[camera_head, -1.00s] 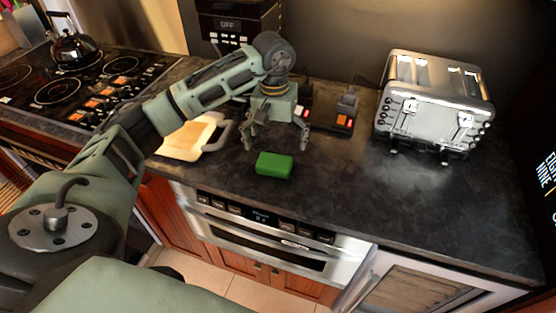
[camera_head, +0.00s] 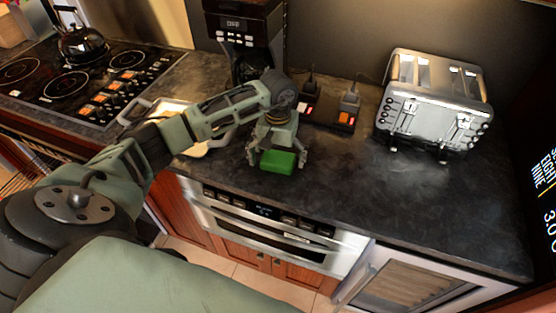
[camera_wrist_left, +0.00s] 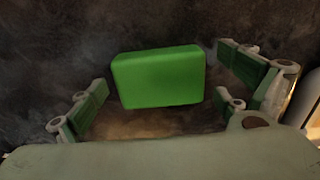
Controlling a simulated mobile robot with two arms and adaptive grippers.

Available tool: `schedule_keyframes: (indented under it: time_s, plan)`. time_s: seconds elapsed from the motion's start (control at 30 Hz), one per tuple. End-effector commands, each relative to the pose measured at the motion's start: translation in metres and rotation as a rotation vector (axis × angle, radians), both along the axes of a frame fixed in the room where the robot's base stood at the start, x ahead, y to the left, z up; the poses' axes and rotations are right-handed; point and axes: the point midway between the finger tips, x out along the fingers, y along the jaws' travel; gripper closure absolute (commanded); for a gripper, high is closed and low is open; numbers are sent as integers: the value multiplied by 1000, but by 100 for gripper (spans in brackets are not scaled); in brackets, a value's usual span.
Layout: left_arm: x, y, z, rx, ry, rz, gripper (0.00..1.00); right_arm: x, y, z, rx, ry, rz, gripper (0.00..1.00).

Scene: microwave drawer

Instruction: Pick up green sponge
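The green sponge (camera_head: 278,161) lies on the dark countertop near its front edge, above the built-in microwave drawer. My left gripper (camera_head: 277,157) is lowered over the sponge from behind, with its fingers spread to either side. In the left wrist view the sponge (camera_wrist_left: 159,77) sits between and a little beyond the open fingers of the left gripper (camera_wrist_left: 165,100). Dark gaps show between the sponge and the fingers on both sides. My right gripper is not in view.
A silver toaster (camera_head: 437,100) stands to the right. A power strip (camera_head: 328,113) and a coffee maker (camera_head: 243,35) are behind the gripper. The stove (camera_head: 85,82) is farther left. The counter's right front is clear.

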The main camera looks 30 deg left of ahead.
Motion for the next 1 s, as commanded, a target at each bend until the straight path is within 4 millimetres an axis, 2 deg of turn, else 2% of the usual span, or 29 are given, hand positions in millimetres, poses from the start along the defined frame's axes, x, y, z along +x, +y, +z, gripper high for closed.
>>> schedule_keyframes:
  time_s: [0.03,0.37,0.77,0.87,0.97,1.0]
  plan:
    - [0,0,0,0,0,0,13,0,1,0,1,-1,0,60]
    - [0,0,0,0,0,0,40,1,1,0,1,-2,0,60]
    - [1,1,7,2,-2,0,40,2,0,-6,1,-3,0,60]
    - [1,1,18,2,-6,0,40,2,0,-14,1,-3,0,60]
    - [2,1,37,3,-8,-1,40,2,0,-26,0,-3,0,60]
    - [-5,-3,42,1,-4,-4,40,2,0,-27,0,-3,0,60]
